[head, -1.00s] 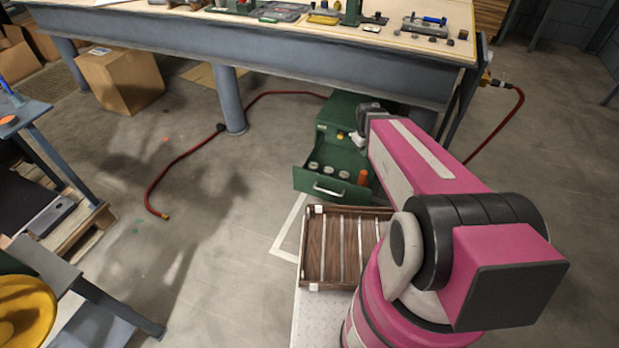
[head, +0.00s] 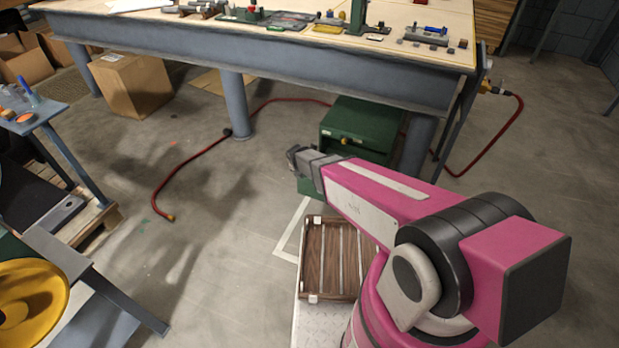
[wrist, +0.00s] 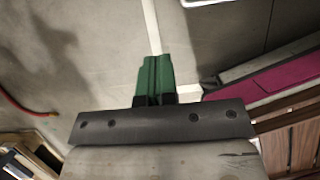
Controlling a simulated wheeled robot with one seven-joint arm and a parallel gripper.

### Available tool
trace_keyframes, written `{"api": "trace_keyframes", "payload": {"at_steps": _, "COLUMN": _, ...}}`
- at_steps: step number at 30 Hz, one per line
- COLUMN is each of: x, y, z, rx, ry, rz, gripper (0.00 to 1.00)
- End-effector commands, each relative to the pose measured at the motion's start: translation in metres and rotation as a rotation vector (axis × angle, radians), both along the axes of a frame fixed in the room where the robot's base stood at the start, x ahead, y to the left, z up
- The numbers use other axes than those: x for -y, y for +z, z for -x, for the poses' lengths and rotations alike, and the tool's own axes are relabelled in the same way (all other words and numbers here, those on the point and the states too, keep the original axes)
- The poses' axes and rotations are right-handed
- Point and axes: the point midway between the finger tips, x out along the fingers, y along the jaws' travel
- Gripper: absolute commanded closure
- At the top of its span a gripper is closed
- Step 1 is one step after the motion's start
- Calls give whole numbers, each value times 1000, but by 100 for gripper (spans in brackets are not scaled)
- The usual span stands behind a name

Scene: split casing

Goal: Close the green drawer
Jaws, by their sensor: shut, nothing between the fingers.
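The green cabinet (head: 352,125) stands on the floor under the front of the workbench.
A brown slatted wooden tray (head: 332,262) lies just in front of the drawer area. A workbench leg (head: 236,105) and a red hose (head: 185,165) are to the left. Open floor (head: 215,240) lies left of the tray.

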Motion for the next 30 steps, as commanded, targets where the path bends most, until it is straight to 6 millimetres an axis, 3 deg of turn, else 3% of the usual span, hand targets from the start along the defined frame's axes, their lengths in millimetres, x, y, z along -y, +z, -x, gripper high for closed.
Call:
{"api": "trace_keyframes", "payload": {"at_steps": 8, "x": 2, "y": -20, "z": -8, "rx": -2, "ry": 4, "rz": 2, "gripper": 100}}
{"api": "trace_keyframes", "payload": {"at_steps": 22, "x": 13, "y": -98, "z": -38, "rx": -2, "ry": 1, "rz": 1, "gripper": 100}}
{"api": "trace_keyframes", "payload": {"at_steps": 30, "x": 25, "y": -93, "z": -71, "rx": 0, "ry": 1, "rz": 0, "gripper": 100}}
